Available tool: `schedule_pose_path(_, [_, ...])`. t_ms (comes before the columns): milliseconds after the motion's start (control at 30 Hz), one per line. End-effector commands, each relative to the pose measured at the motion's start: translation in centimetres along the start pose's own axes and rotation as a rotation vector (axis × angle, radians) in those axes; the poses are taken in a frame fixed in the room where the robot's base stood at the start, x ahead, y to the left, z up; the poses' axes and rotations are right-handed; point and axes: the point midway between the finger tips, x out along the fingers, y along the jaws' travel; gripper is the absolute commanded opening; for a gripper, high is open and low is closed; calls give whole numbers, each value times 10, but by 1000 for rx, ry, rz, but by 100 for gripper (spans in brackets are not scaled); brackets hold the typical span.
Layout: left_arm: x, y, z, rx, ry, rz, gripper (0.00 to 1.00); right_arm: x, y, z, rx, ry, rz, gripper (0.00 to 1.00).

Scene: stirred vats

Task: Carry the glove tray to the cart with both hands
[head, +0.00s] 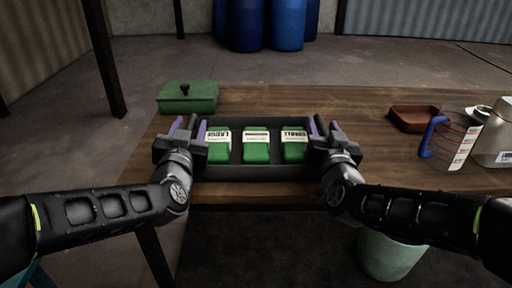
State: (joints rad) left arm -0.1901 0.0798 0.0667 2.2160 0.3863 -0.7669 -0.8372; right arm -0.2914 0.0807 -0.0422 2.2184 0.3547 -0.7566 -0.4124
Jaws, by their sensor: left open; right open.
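The glove tray (257,174) is a dark, shallow tray at the front edge of the wooden table. It holds three green packs with white labels (256,146) in a row. My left gripper (190,128) is at the tray's left end, its fingers pointing away from me and parted around that end wall. My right gripper (325,126) is at the right end in the same way. Both are open. Whether the fingers touch the walls cannot be told. The tray's end walls are mostly hidden by the grippers. No cart is clearly seen.
On the wooden table (370,105), a green lidded box (188,97) stands at the back left. A reddish-brown dish (413,118), a clear jug with a blue handle (447,142) and a pale container (494,140) stand right. Blue drums (287,25) stand behind. A pale green bucket (388,256) is below the front edge.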

Motion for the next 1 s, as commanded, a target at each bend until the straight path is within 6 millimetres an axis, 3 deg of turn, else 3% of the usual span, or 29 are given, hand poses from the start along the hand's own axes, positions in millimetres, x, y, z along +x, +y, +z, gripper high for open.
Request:
schedule_pose_path(333, [5, 0, 0, 0, 0, -1, 43, 5, 0, 0, 0, 0, 0, 43])
schedule_pose_path(867, [5, 0, 0, 0, 0, -1, 0, 5, 0, 0, 0, 0, 0, 1])
schedule_pose_path(1000, [5, 0, 0, 0, 0, -1, 0, 5, 0, 0, 0, 0, 0, 0])
